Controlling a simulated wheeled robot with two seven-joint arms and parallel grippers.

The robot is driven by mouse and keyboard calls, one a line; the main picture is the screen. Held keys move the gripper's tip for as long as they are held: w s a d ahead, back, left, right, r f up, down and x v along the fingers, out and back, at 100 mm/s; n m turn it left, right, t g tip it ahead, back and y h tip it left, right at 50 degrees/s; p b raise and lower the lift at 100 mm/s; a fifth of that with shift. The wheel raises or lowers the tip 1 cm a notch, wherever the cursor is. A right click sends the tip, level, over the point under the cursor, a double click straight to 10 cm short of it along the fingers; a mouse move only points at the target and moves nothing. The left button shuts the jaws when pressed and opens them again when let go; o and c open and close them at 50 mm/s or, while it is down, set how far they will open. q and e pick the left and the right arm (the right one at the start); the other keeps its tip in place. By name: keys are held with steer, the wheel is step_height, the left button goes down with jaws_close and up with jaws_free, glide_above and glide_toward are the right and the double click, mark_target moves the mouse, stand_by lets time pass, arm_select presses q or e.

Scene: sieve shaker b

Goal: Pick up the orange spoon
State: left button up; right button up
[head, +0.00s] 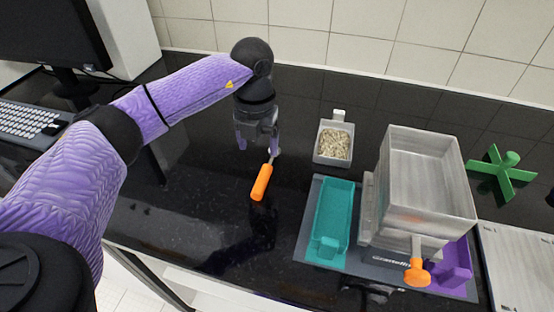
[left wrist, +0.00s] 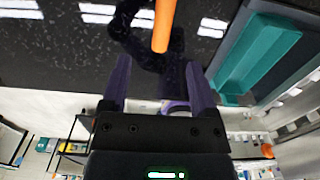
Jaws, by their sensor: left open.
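The orange spoon (head: 262,181) lies on the black counter in the middle of the head view, its orange handle toward me and its pale bowl end pointing away. In the left wrist view its orange handle (left wrist: 164,22) shows at the top, ahead of the fingers. My left gripper (head: 258,146) is open and points down by the spoon's far end. In the left wrist view the two purple fingers (left wrist: 160,82) stand apart with no part of the spoon gripped between them. Whether the fingers touch the spoon cannot be told. My right gripper is not in view.
A small container of pale grains (head: 334,142) stands right of the spoon. A teal tray (head: 331,215) and a grey sieve shaker (head: 425,180) with an orange knob are further right. A green cross-shaped piece (head: 500,172) is at far right. A keyboard (head: 30,122) is at left. Counter left of the spoon is clear.

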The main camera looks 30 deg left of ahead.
mark_target(261, 178)
arm_select(q)
steer(key=f, duration=0.3)
steer(key=f+b, duration=0.1)
steer(key=f, duration=0.2)
steer(key=f+b, duration=0.1)
steer(key=f, duration=0.3)
steer(key=shift+s+d, duration=0.3)
steer(key=shift+s, duration=0.05)
steer(key=shift+r, duration=0.1)
jaws_close()
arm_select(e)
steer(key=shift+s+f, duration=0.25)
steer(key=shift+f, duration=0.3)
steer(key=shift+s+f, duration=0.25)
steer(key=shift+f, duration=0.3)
